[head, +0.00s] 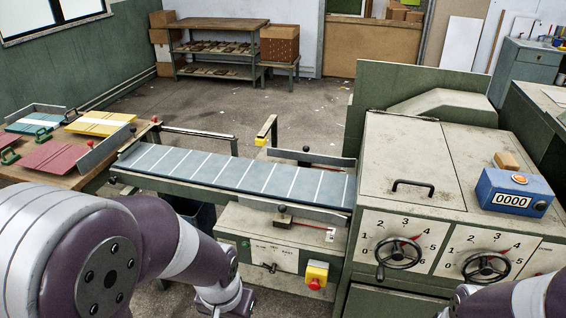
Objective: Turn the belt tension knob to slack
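A small dark knob (270,267) sits on a pale label plate (272,253) on the front of the feeder, below the striped belt (240,175). The plate's lettering is too small to read, so I cannot tell the knob's setting or be sure it is the tension knob. My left arm comes in from the left and bends down at the bottom edge, left of the plate. My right arm shows only at the bottom right corner. Both grippers are out of the picture.
A yellow box with a red button (316,275) is right of the plate. Two black handwheels (398,253) (486,266) with numbered dials are on the machine's front. A blue counter (513,193) stands on top. A wooden table (62,180) holds coloured boards at left.

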